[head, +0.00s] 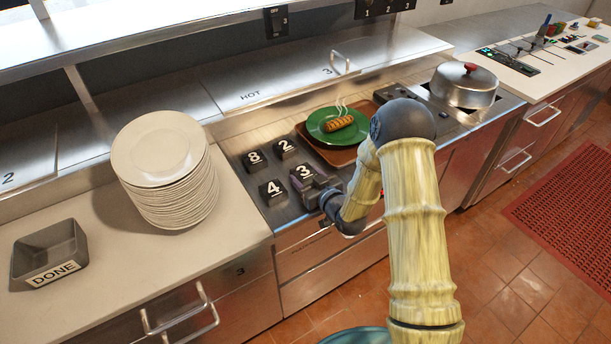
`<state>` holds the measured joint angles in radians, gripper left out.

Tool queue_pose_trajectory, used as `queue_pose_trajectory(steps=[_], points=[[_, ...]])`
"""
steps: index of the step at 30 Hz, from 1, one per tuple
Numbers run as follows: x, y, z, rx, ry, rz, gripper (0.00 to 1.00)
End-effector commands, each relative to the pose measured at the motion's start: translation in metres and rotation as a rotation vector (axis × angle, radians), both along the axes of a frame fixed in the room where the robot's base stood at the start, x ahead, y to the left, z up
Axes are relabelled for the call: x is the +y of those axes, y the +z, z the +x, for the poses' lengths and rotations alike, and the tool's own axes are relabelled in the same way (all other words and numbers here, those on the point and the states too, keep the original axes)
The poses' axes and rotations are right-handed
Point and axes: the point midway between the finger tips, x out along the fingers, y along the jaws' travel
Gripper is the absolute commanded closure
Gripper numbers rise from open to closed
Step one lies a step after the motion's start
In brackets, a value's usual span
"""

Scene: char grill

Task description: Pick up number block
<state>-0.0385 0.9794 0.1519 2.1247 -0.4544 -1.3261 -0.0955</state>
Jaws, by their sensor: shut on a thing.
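Several black number blocks with white digits stand on the steel counter in the head view. The 8 block (254,158) and the 2 block (285,147) are behind, and the 4 block (272,190) is at front left. The 3 block (303,171) is at front right, with my gripper (310,184) at it. My gripper is shut on the 3 block, its dark fingers around the block's near side. The wrist hides part of the block, and I cannot tell whether it is clear of the counter.
A green plate (318,131) with steaming food sits on a brown tray (335,157) to the right of the blocks. A tall stack of white plates (163,165) and a grey DONE bin (48,252) stand at left. A lidded steel pot (464,85) is at back right.

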Motion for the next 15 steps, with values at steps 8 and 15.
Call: queue_pose_trajectory(steps=[8,15], points=[[0.0,0.015,0.001,-0.005,-0.001,0.0,0.69],[-0.028,0.012,-0.04,0.003,-0.002,-0.001,0.69]])
